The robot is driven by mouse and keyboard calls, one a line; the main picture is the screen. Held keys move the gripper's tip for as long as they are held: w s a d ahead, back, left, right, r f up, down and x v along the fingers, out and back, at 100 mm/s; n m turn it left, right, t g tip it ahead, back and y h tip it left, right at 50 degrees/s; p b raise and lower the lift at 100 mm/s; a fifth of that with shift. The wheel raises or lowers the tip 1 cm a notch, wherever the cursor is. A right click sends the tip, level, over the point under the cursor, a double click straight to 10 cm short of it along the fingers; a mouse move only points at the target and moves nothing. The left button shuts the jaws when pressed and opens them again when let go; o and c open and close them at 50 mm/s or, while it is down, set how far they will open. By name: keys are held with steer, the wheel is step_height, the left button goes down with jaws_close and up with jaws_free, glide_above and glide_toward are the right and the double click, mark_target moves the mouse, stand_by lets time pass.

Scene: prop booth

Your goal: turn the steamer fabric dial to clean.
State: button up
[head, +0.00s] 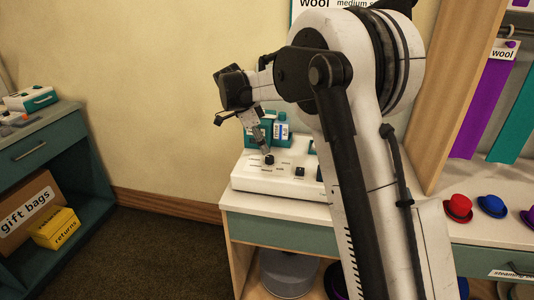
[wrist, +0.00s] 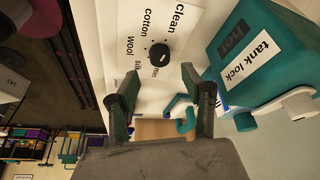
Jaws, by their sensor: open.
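The fabric dial (wrist: 158,54) is a small black round knob on the white steamer panel (wrist: 113,28). Printed labels stand around it: clean at the upper right, cotton and wool to the left, silk lower down and another short word by the knob. I cannot tell for sure which label it points at. In the head view the dial (head: 269,160) sits on the top of the white steamer base (head: 262,184). My gripper (wrist: 158,79) is open and empty, its fingers either side of the dial's line and apart from it. The gripper (head: 265,149) hangs just above the dial.
A teal tank with a "tank lock" label (wrist: 254,60) stands close to the right finger in the wrist view. Another dark control (head: 299,171) is on the base. Small coloured hats (head: 459,207) stand on the counter at right. A teal cabinet (head: 45,150) is far left.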

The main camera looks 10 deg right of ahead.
steer(key=v, duration=0.6)
steer(key=shift+r, duration=0.15)
steer(key=shift+a, duration=0.15)
steer(key=s+d+r+n+t+y, duration=0.1)
steer(key=s+d+r+n, duration=0.15)
steer(key=s, duration=0.45)
steer(key=s+d+r+n+t+y, duration=0.1)
steer(key=s+r+n, duration=0.1)
steer(key=s+n, duration=0.35)
steer(key=s+d+r+n+t+y, duration=0.1)
steer(key=s+r+n+t, duration=0.1)
steer(key=s, duration=0.7)
steer(key=s+f+n+t, duration=0.1)
steer(key=s+f+n, duration=0.1)
steer(key=s, duration=0.4)
steer(key=s+f+n+t+y, duration=0.1)
steer(key=s+f+n, duration=0.2)
steer(key=s, duration=0.3)
steer(key=s+f+n+t, duration=0.1)
steer(key=s+f+n, duration=0.2)
steer(key=s, duration=0.3)
steer(key=shift+s+d+f, duration=0.2)
steer(key=shift+s+f, duration=0.1)
steer(key=shift+s, duration=0.1)
